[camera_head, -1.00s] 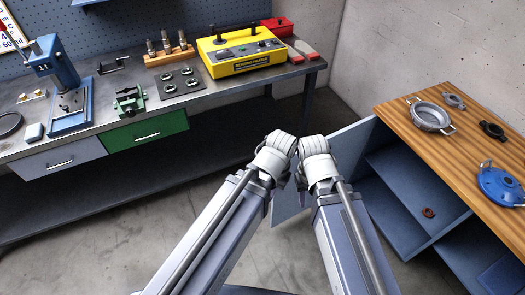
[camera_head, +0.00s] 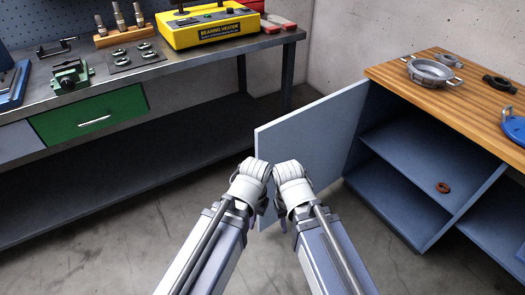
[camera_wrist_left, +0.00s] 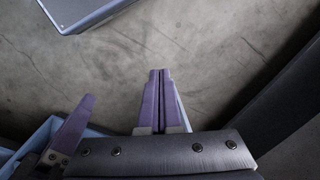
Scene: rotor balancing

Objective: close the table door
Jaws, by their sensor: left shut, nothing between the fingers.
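The table door (camera_head: 312,140) is a flat blue-grey panel. It stands wide open, swung out from the left end of the wood-topped table (camera_head: 455,105), and the shelves inside show. My left gripper (camera_head: 262,207) is low in front of the door's free edge, mostly hidden by its wrist. In the left wrist view its purple fingers (camera_wrist_left: 160,72) are together with nothing between them, above the floor. My right gripper (camera_head: 282,218) is close beside it, in front of the door, and its fingers are largely hidden. I cannot tell if either gripper touches the door.
A brown ring (camera_head: 442,187) lies on a shelf inside the table. A metal housing (camera_head: 432,72) and a blue part (camera_head: 514,126) sit on its top. A workbench (camera_head: 150,72) with a yellow bearing heater (camera_head: 208,25) stands at the left. Floor between is clear.

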